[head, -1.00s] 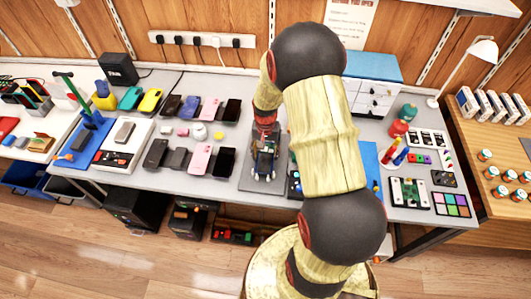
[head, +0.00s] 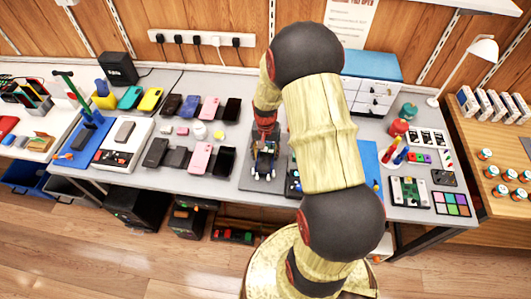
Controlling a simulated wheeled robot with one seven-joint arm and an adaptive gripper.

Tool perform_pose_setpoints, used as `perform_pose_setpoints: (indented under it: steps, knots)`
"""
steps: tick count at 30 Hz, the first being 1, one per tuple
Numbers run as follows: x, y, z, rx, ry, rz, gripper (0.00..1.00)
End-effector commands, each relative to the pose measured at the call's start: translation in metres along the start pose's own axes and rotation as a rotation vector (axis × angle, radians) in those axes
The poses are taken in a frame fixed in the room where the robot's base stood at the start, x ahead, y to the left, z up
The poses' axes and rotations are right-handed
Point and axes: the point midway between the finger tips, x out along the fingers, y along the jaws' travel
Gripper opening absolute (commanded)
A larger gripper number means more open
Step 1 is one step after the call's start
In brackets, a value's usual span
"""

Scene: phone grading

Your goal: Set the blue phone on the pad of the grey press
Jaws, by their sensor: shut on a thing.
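My gripper (head: 265,169) is over the dark grey plate (head: 251,178) on the middle of the bench, fingers pointing down. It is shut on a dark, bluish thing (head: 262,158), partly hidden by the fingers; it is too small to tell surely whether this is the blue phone. A dark blue phone (head: 189,106) lies in the back row of phones, left of my gripper. I cannot pick out the grey press and its pad clearly; my arm hides the bench just right of the grey plate.
Two rows of phones, including a pink one (head: 199,159), lie left of the plate. A drawer unit (head: 370,98) stands behind my arm. A circuit board (head: 409,191) and colour palette (head: 451,204) lie right.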

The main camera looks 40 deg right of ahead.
Motion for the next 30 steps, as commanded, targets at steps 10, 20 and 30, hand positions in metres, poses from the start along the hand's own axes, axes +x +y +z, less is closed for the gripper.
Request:
perform_pose_setpoints:
  steps: [10, 20, 30]
  knots:
    - [-0.0004, -0.0001, -0.0003, 0.000, 0.001, 0.000, 0.59]
    - [-0.0002, -0.0001, -0.0002, 0.000, 0.001, 0.000, 0.74]
    - [0.0000, 0.0000, 0.0001, 0.000, 0.000, 0.000, 0.84]
